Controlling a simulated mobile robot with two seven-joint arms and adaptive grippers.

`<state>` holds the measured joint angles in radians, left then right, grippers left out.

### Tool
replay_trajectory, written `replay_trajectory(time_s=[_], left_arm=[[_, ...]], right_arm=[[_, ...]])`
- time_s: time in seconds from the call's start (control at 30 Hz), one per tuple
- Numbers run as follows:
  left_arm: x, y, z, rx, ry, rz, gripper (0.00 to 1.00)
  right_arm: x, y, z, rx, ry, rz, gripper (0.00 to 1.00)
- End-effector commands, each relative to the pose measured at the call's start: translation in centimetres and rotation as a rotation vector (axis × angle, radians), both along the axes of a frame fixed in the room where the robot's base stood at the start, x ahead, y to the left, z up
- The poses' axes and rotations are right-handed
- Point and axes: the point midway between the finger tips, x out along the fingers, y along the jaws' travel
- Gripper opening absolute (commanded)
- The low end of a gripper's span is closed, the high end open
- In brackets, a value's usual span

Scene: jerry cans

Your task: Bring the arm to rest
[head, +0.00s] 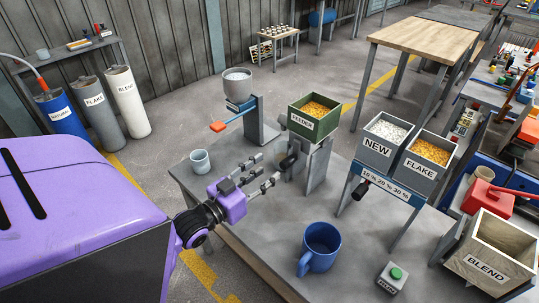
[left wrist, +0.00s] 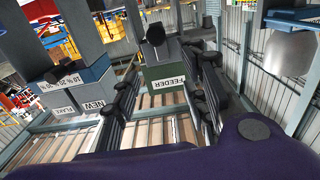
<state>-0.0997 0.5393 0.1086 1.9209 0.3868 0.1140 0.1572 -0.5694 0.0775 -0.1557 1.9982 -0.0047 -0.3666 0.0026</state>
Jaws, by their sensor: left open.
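My left arm comes in from the left in the head view, and its purple left gripper (head: 268,170) is held out over the grey table (head: 255,255). The fingers are spread and nothing shows between them. The fingertips point at the black knob (head: 289,161) in front of the green FEEDER bin (head: 315,111). In the left wrist view the fingers (left wrist: 165,95) stand apart, with the knob (left wrist: 155,35) and the FEEDER bin (left wrist: 165,75) beyond the gap. I cannot tell whether a finger touches the knob. My right gripper is not in view.
A pale cup (head: 200,161) stands behind the gripper, and a blue mug (head: 320,247) in front. The NEW bin (head: 377,150), FLAKE bin (head: 419,173), green button (head: 396,273) and wooden BLEND box (head: 483,263) stand to the right.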

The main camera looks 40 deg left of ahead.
Motion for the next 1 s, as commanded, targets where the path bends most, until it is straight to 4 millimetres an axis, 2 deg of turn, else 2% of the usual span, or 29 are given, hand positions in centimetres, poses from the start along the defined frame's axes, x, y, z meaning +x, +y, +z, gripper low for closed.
replay_trajectory(time_s=[0.3,0.37,0.43,0.57,0.6,0.7,0.8,0.9,1.0], left_arm=[[0.0,0.1,-0.4,0.016,0.017,0.002,0.40],[0.0,0.0,-1.6,0.056,0.059,0.004,0.40],[-0.9,-1.2,-4.3,0.101,0.141,0.003,0.40],[-6.0,-4.1,-10.5,0.149,0.340,0.010,0.40],[-8.1,-5.3,-12.4,0.158,0.405,0.011,0.40],[-13.7,-8.5,-16.2,0.163,0.555,0.012,0.40],[-18.9,-11.8,-18.5,0.147,0.677,0.014,0.40],[-23.1,-14.7,-19.6,0.113,0.757,0.019,0.40],[-25.8,-16.7,-19.8,0.067,0.794,0.030,0.40]], right_arm=[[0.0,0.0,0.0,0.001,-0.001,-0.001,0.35],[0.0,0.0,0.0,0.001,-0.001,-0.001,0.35],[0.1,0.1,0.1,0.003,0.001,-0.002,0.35],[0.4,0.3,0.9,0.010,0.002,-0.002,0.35],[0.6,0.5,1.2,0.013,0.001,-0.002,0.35],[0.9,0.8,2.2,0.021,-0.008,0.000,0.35],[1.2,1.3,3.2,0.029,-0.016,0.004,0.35],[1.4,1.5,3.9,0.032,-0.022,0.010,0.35],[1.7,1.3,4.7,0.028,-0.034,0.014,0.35]])
